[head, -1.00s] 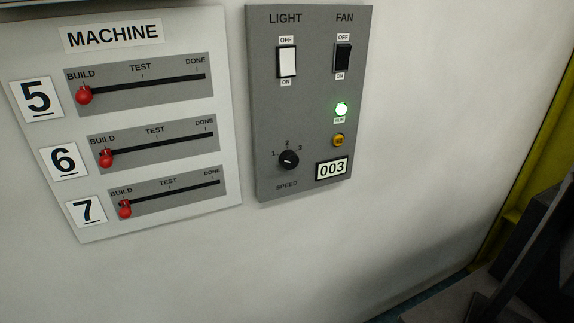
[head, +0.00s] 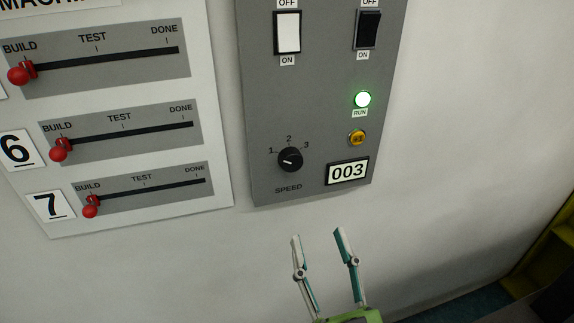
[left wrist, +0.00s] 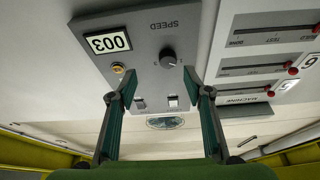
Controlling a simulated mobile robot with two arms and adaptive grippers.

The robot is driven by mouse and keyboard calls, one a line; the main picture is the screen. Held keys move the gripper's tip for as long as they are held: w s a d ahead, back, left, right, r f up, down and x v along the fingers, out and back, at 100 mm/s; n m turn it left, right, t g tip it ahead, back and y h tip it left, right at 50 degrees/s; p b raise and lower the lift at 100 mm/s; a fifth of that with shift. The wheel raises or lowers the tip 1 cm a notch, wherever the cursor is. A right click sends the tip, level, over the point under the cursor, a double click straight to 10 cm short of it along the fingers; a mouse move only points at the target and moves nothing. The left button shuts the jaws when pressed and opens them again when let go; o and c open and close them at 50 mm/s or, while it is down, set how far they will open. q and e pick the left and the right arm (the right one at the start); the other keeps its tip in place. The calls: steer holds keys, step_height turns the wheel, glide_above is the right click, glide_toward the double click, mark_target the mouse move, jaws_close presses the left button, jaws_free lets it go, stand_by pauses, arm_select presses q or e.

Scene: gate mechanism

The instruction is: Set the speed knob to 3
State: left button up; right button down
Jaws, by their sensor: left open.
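The black speed knob (head: 290,159) sits low on the grey control panel (head: 262,120), above the word SPEED. The numbers 1, 2 and 3 arc over it. Its white mark appears to point left, towards 1. My left gripper (head: 318,236) is open and empty, in front of the wall below the panel, apart from the knob. In the left wrist view the knob (left wrist: 168,58) shows upside down beyond the open fingers (left wrist: 155,85). My right gripper is not in view.
The panel also has a white light switch (head: 288,32), a black fan switch (head: 367,29), a lit green RUN lamp (head: 362,99), an amber button (head: 357,138) and a 003 display (head: 347,172). A machine board (head: 215,140) with red-knobbed sliders is left. The wall to the right is clear.

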mark_target(293, 167)
arm_select(q)
steer(key=shift+n+y, duration=0.5)
steer(key=shift+n, duration=0.1)
steer(key=r+p+x, duration=0.1)
steer(key=p+x, duration=0.1)
steer(key=x, duration=0.2)
steer(key=s+p+x, duration=0.1)
steer(key=p+x, duration=0.1)
steer(key=x, duration=0.2)
steer(key=r+p+x, duration=0.1)
steer(key=p+x, duration=0.1)
steer(key=x, duration=0.2)
steer(key=shift+w+a+r+p, duration=0.1)
steer(key=shift+a+r+p, duration=0.2)
steer(key=shift+a+r, duration=0.1)
steer(key=shift+w+a+r, duration=0.1)
steer(key=shift+w+a, duration=0.1)
steer(key=shift+w, duration=0.45)
steer(key=c, duration=1.1)
